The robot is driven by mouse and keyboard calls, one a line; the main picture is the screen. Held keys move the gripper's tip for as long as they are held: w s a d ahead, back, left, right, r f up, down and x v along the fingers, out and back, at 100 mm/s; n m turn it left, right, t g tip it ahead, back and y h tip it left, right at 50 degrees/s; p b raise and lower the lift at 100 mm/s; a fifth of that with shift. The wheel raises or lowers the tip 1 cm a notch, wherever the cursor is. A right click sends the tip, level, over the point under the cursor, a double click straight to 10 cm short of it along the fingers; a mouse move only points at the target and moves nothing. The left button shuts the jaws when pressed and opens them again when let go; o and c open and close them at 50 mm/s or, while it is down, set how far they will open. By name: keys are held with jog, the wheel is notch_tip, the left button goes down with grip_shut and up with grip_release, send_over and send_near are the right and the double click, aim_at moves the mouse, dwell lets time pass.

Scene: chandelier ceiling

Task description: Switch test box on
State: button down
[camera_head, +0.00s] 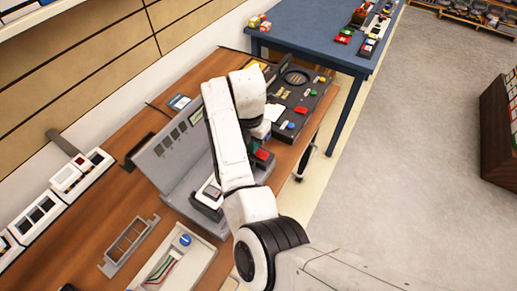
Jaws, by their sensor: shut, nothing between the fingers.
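A grey box with a raised, slanted panel (172,157) stands on the wooden workbench (110,215); it may be the test box. A small dark unit with a white top (210,190) is at its front, beside my arm. A black control box (303,98) with several coloured buttons and a round grille lies farther along the bench. My white arm reaches over the grey box and hides part of it. My gripper's fingers are hidden behind the arm. No switch state can be read.
Several white switch units (65,178) line the wall at left. A grey frame (130,245) and a tray with wires and a blue knob (180,255) lie at the front. A blue table (330,35) stands beyond the bench.

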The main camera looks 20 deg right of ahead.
jog(key=shift+w+d, duration=0.1)
jog(key=shift+w, duration=0.05)
jog(key=shift+s, duration=0.25)
jog(key=shift+w+f, duration=0.2)
jog(key=shift+w, duration=0.05)
jog(key=shift+s+r+p, duration=0.2)
jog(key=shift+s+p, duration=0.05)
jog(key=shift+p, duration=0.05)
jog(key=shift+s+d+r+p, duration=0.2)
jog(key=shift+s+d+p, duration=0.15)
jog(key=shift+p, duration=0.6)
jog(key=shift+s, duration=0.15)
